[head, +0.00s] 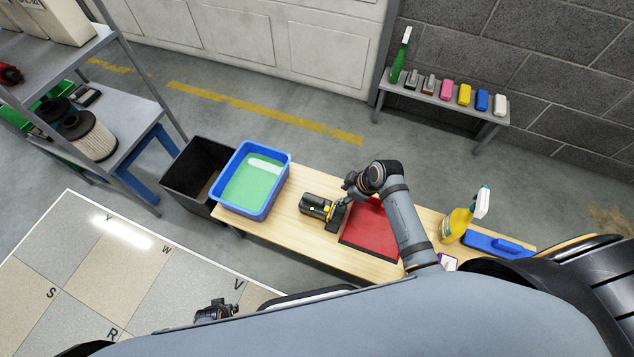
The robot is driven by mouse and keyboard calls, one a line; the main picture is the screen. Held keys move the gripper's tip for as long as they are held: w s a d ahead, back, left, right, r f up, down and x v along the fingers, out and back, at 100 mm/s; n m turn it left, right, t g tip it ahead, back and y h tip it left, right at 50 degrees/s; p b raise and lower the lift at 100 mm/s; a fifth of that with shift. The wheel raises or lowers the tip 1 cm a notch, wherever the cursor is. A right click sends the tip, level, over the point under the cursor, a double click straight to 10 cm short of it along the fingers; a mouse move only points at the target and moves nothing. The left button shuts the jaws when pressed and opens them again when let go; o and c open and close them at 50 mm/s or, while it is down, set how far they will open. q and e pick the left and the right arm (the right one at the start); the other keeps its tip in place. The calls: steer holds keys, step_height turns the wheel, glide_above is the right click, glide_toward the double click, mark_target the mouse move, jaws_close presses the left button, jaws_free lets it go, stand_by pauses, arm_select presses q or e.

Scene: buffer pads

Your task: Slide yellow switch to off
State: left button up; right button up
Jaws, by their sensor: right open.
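A dark power tool (313,206) with a yellow part (328,211) lies on the wooden table, left of a red mat. The yellow part is small, and I cannot make out which way any switch on it is set. My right gripper (343,203) is open at the tool's right end, close to the yellow part; I cannot tell whether they touch. The gripper and arm hide part of that end. My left gripper (214,312) shows small at the lower left, over the tiled floor, away from the table. Its fingers are not clear.
A blue tub (282,180) with green liquid stands at the table's left end, beside a black bin (190,172). The red mat (366,232) lies under my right arm. A yellow spray bottle (458,222) and blue tool (495,245) are at the right.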

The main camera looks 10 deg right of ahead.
steer(key=s, duration=0.1)
steer(key=g+b, duration=0.1)
steer(key=b, duration=0.1)
glide_above(328, 208)
steer(key=s+d, duration=0.2)
steer(key=f, duration=0.5)
steer(key=shift+w+f, duration=0.2)
steer(key=b+x, duration=0.2)
steer(key=x, duration=0.2)
steer(key=shift+w+f, duration=0.1)
steer(key=shift+f, duration=0.15)
steer(key=shift+w+a+f, duration=0.1)
steer(key=shift+a+f, duration=0.05)
arm_select(q)
steer(key=w+d+r+g, duration=0.1)
steer(key=w+r, duration=0.2)
steer(key=r, duration=0.1)
steer(key=shift+w+d+r, duration=0.25)
steer(key=shift+w+r, duration=0.05)
steer(key=shift+w, duration=0.1)
arm_select(e)
jaws_close()
